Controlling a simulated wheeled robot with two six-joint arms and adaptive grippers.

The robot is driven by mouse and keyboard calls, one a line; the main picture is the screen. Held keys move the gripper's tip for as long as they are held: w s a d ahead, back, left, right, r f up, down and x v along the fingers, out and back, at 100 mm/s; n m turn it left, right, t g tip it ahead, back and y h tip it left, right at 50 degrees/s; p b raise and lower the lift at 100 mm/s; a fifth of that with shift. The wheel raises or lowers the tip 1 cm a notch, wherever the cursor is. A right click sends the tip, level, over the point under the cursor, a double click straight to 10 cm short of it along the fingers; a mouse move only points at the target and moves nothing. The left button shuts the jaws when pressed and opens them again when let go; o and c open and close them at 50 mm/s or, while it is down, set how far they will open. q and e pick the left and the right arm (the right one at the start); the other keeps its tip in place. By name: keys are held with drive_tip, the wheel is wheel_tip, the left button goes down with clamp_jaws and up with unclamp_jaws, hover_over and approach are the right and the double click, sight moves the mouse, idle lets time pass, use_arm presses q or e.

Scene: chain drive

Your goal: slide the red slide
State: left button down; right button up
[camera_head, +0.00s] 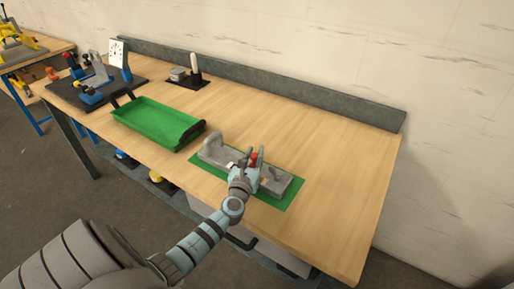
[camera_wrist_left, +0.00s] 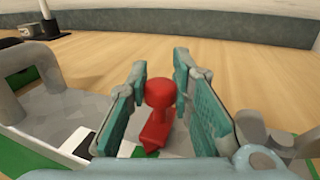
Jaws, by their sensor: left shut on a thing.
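The red slide (camera_head: 254,157) is part of a grey metal fixture (camera_head: 211,149) near the front of the wooden table. Its round knob and a lower red block show in the left wrist view (camera_wrist_left: 159,94). My left gripper (camera_head: 255,160) is at the slide, with its two teal-padded fingers (camera_wrist_left: 161,75) on either side of the red knob. It is shut on the slide. The hand hides part of the fixture in the head view. My right gripper is in neither view.
The fixture stands on a green mat (camera_head: 288,202). A green tray (camera_head: 150,126) with dark handles lies to its left. A blue and grey device (camera_head: 92,88) and a small black stand (camera_head: 187,80) are farther back. The table's right side is clear.

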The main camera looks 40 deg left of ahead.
use_arm(q)
drive_tip(key=shift+a, duration=0.15)
drive_tip(key=c, duration=1.4)
unclamp_jaws()
drive_tip(key=shift+s, duration=0.15)
drive_tip(key=v, duration=1.2)
